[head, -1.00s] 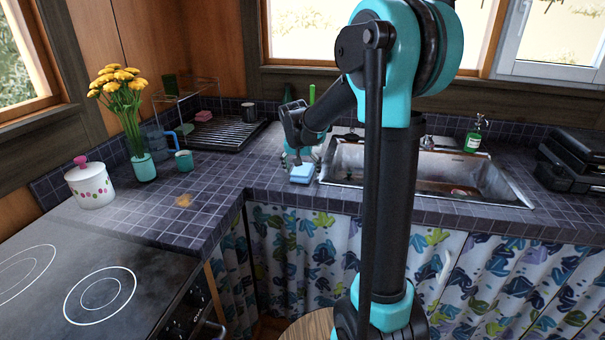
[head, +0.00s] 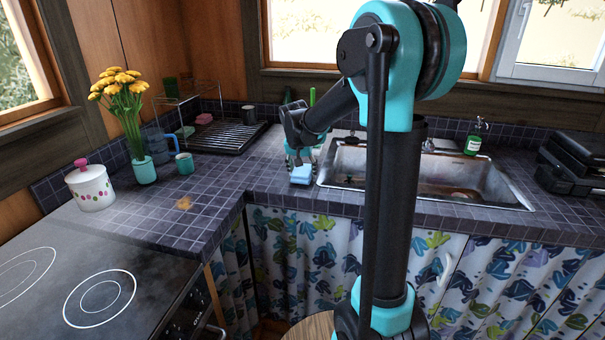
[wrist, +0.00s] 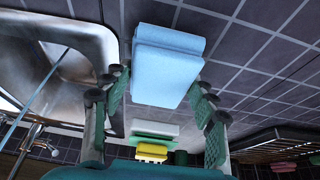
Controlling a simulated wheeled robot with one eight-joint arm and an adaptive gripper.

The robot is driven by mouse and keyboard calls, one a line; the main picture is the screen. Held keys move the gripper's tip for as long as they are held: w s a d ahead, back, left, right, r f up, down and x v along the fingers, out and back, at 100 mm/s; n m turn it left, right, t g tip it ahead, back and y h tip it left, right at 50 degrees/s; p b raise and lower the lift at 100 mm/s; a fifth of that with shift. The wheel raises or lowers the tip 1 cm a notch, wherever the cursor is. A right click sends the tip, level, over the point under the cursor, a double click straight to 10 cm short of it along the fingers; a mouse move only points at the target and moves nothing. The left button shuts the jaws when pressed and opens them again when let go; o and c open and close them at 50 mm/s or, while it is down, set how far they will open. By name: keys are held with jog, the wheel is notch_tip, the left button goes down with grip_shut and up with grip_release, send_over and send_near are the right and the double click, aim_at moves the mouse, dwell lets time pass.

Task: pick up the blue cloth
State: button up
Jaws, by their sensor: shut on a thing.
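The blue cloth (head: 301,175) is a folded light-blue block by the counter's front edge, just left of the sink. It also shows in the wrist view (wrist: 167,62), at top centre. My gripper (head: 300,160) is over the cloth in the head view, pointing down. In the wrist view its two green-padded fingers (wrist: 162,98) stand on either side of the cloth's near end and are shut on it. The exact finger contact is hard to see. I cannot tell whether the cloth is clear of the counter.
The metal sink (head: 345,178) is close on the right. Left are a dish rack (head: 222,135), a teal mug (head: 184,163), a flower vase (head: 144,170) and a white pot (head: 90,187). A yellow sponge (wrist: 152,150) lies behind the cloth. Tiled counter left of the cloth is clear.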

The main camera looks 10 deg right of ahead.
aim_at(302, 171)
notch_tip(302, 171, up, 20)
dwell(0.3)
jog(key=shift+f, duration=0.1)
